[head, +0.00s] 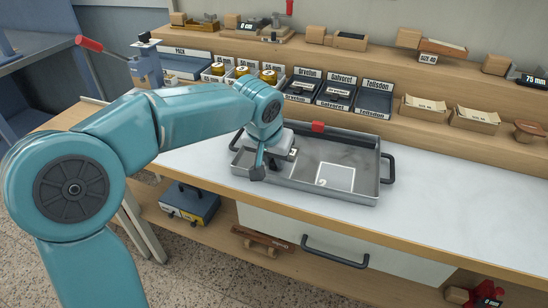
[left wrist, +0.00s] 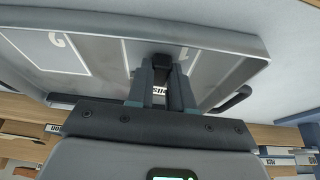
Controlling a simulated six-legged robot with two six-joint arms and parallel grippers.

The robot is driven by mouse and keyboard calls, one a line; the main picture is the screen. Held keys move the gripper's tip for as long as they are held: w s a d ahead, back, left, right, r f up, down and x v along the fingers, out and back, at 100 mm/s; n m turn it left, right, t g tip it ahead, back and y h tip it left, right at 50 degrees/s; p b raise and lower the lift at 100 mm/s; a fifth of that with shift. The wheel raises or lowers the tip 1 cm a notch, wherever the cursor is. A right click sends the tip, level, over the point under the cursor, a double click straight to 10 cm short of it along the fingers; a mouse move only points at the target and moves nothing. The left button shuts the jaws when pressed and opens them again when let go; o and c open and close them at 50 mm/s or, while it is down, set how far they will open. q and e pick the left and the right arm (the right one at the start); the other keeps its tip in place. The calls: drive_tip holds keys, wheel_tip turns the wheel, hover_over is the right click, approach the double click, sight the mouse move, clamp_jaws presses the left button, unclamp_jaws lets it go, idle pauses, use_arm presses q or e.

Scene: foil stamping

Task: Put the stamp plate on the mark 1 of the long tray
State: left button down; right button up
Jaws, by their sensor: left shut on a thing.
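The long tray (head: 365,187) is a grey metal tray with black end handles on the white worktop in the head view. White-outlined mark 2 (head: 336,178) lies bare in its right part. In the left wrist view, the tray (left wrist: 95,25) shows mark 2 (left wrist: 50,58) and mark 1 (left wrist: 183,68). My left gripper (left wrist: 160,82) is over mark 1, shut on a small dark piece (left wrist: 162,61), apparently the stamp plate. The plate's full shape is hidden, and I cannot tell whether it touches the tray floor. My left gripper (head: 265,170) is in the tray's left part in the head view.
A red block (head: 318,127) is at the tray's back rim. A red-handled press (head: 146,65) is at the left. The worktop right of the tray is clear.

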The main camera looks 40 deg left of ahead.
use_arm(q)
drive_tip(key=c, duration=1)
unclamp_jaws()
drive_tip(key=shift+f, duration=0.15)
drive_tip(key=shift+r, duration=0.35)
drive_tip(key=p+v, duration=0.2)
drive_tip(key=v, duration=0.9)
drive_tip(key=shift+s+d+r+p, duration=0.1)
drive_tip(key=shift+s+r+p, duration=0.2)
drive_tip(key=shift+p, duration=0.1)
drive_tip(key=shift+s, duration=0.15)
